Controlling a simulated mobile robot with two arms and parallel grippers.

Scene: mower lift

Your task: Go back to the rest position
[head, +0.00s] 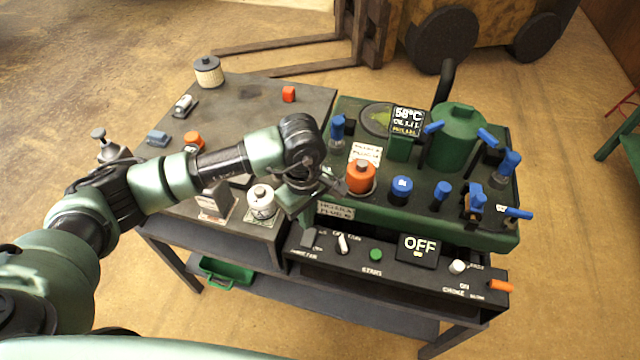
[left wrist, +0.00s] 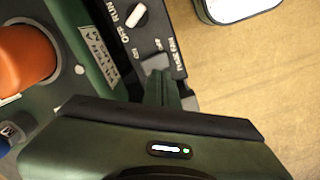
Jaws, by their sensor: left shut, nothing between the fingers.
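My left arm reaches in from the left in the head view, over the workbench. My left gripper (head: 308,222) points down at the front edge of the green machine, close above the left end of the black control panel (head: 365,262). Its fingers are shut with nothing between them. In the left wrist view the closed fingers (left wrist: 160,88) are beside a grey switch (left wrist: 155,62) at the fan label; I cannot tell whether they touch it. The panel's run knob (head: 342,243) is just right of the gripper. My right gripper is not in view.
An orange-capped plug (head: 361,177) stands close right of the gripper, and a white canister (head: 262,202) close left. The green machine (head: 460,225) carries several blue-handled parts and a tank (head: 457,138). A display (head: 418,248) reads OFF. Forklift forks (head: 280,47) lie behind the bench.

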